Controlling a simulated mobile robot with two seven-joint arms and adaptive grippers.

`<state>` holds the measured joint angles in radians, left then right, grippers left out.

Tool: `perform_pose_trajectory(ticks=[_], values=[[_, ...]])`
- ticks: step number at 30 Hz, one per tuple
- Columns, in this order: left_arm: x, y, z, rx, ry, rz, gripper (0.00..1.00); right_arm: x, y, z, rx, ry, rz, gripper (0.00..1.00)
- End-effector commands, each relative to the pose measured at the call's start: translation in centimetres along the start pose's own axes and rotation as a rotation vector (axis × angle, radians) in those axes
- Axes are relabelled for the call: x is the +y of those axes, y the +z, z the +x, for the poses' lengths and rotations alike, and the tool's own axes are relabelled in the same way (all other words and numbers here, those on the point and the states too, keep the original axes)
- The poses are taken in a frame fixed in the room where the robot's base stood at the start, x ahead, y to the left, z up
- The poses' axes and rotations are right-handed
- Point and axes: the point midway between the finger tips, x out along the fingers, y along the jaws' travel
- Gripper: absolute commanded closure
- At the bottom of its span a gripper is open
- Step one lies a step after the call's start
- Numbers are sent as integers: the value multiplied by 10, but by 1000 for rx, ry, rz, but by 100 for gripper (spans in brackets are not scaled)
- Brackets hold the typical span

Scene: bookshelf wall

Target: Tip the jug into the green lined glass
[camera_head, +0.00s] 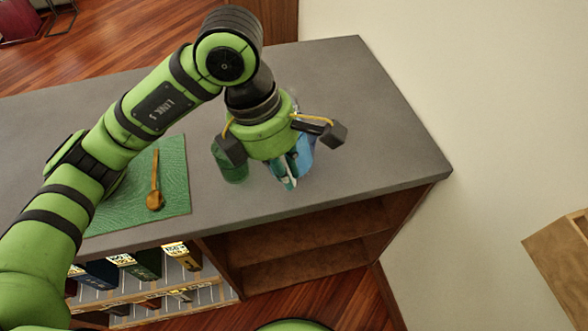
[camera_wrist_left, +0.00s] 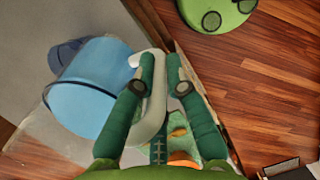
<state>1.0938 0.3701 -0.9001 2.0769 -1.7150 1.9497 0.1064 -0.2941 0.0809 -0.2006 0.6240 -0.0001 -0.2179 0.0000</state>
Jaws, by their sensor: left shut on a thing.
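The jug (camera_head: 304,152) is see-through with a blue body and stands near the right end of the grey counter, partly hidden by my left gripper. In the left wrist view the blue jug (camera_wrist_left: 92,90) fills the left side, and its pale handle (camera_wrist_left: 153,115) lies between my fingers. My left gripper (camera_head: 288,178) points down and is shut on the handle. I cannot tell whether the jug touches the counter. The green glass (camera_head: 232,168) stands just left of the jug, its upper part covered by my wrist; its lines cannot be made out. My right gripper is out of view.
A green mat (camera_head: 172,205) with a wooden spoon (camera_head: 155,190) lies left of the glass. The grey counter (camera_head: 385,130) is bare to the right and behind. Below its front edge are shelves with books (camera_head: 140,262). A pale wall (camera_head: 480,90) rises at right.

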Motion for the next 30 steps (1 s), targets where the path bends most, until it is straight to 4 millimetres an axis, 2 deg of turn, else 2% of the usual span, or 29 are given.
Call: perform_pose_trajectory(ticks=[8,17,30], values=[[11,-19,16,-168,-90,-11,100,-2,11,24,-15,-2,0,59],[22,-37,-1,-460,-260,-29,100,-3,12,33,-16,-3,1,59],[20,-34,-3,-442,-248,-18,100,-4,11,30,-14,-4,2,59]])
